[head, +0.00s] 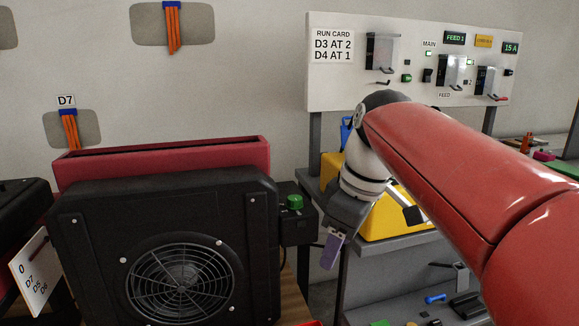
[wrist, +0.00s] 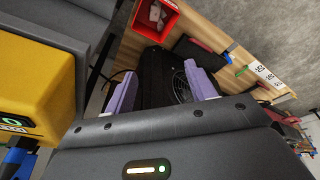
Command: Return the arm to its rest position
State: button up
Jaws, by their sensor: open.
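My arm, with a red upper link, reaches in from the right of the head view. My gripper (head: 331,250) hangs in front of the yellow case, just right of the black fan unit (head: 100,230). In the wrist view my gripper (wrist: 160,90) has two purple fingers spread apart with nothing between them. The fan unit (wrist: 158,80) shows beyond the fingers in that view. In the head view only one finger shows clearly.
A yellow case (head: 385,218) sits on a grey shelf behind my wrist. A white control panel (head: 345,85) stands above it. A green button box (head: 295,203) sits at the fan unit's right side. A red box (wrist: 156,18) lies at the top of the wrist view.

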jog(key=s+d+f+m+t+h, duration=0.2)
jog(key=s+d+f+m, duration=0.5)
jog(key=s+f+m, duration=0.4)
notch_tip(320, 180, down, 4)
jog(key=shift+s+d+f+m+t, duration=0.15)
jog(key=shift+s+m+t, duration=0.25)
jog(key=shift+s+t, duration=0.7)
jog(key=shift+s, duration=0.15)
